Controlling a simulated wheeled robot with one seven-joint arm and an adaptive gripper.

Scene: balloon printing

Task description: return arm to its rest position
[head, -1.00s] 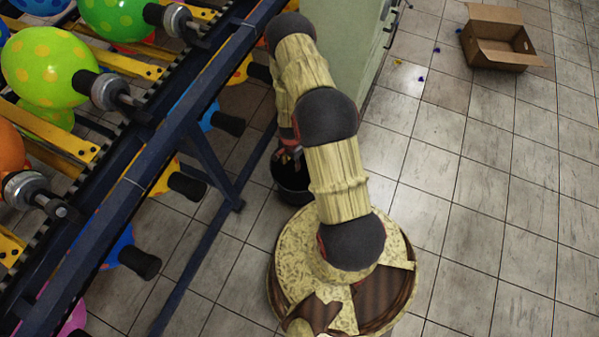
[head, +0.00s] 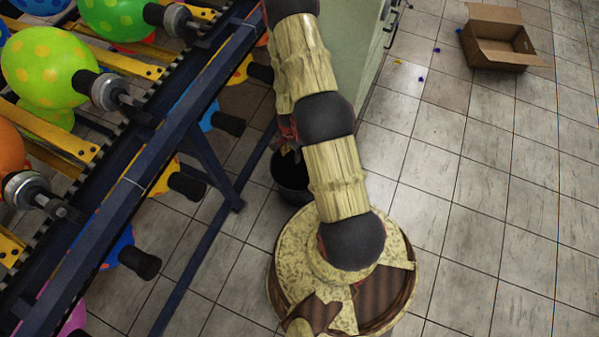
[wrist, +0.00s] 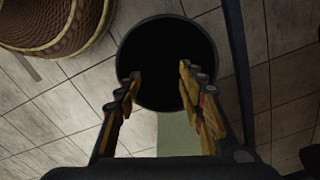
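My gripper (wrist: 158,92) shows in the wrist view with its two fingers spread apart and nothing between them. It points down at a dark round bucket (wrist: 165,62) on the floor, and its fingertips overlap the bucket's lower part in that view. In the head view my arm rises from my round base and bends over, and the gripper is mostly hidden behind the arm just above the bucket (head: 290,178).
A blue machine frame (head: 150,160) with balloons on spindles, including a green spotted one (head: 45,68), stands at the left. A pale green cabinet (head: 350,50) is behind my arm. An open cardboard box (head: 498,45) lies at the back right.

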